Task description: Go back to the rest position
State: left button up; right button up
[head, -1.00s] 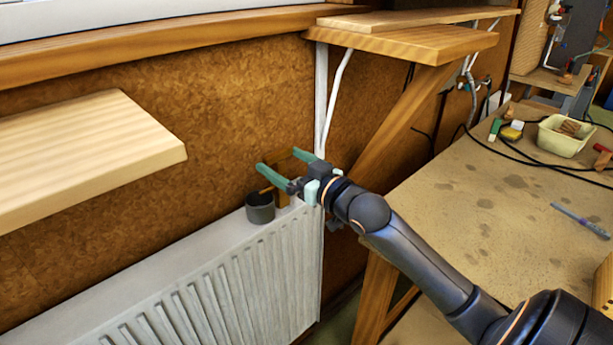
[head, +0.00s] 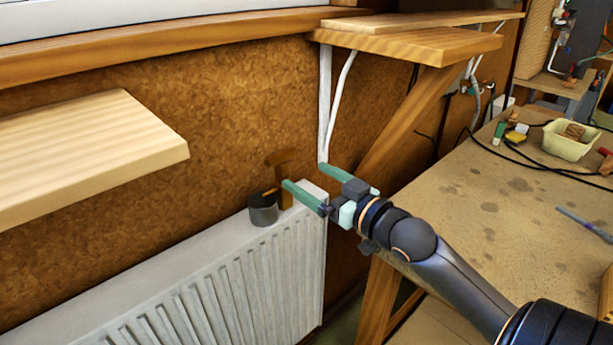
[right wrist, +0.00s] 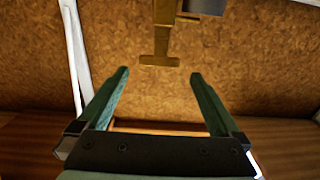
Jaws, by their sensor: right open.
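My right gripper (head: 305,175) is open and empty, with its two green fingers apart, just above and to the right of the radiator's end. In the right wrist view my right gripper (right wrist: 158,78) shows both fingers spread with only cork wall between them. A brown wooden T-shaped piece (head: 281,172) stands on the radiator top by the wall; it also shows in the right wrist view as a brass-brown T shape (right wrist: 161,60), beyond the fingertips. A dark grey cup (head: 263,209) stands beside it on the radiator. My left gripper is not in view.
The white radiator (head: 230,265) runs along the cork wall (head: 240,120). A pale wooden shelf (head: 90,150) juts in at left. A shelf with a diagonal brace (head: 405,125) is above right. The workbench (head: 510,215) holds a cream tub (head: 568,146), cables and a blue tool (head: 583,223).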

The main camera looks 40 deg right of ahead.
jog(key=s+a+f+g+p, duration=0.1)
jog(key=s+a+f+g, duration=0.15)
jog(key=f, duration=0.75)
jog(key=s+a+f+g+p, duration=0.2)
jog(key=s+f, duration=0.1)
jog(key=f, duration=0.7)
jog(key=s+a+f+n+g+p, duration=0.1)
jog(key=s+a+f+g, duration=0.3)
jog(key=s+a+f, duration=0.8)
notch_tip(320, 180, down, 2)
jog(key=shift+s+a+f+y+p, duration=0.1)
jog(key=shift+s+a+y+p, duration=0.25)
jog(key=shift+a, duration=0.55)
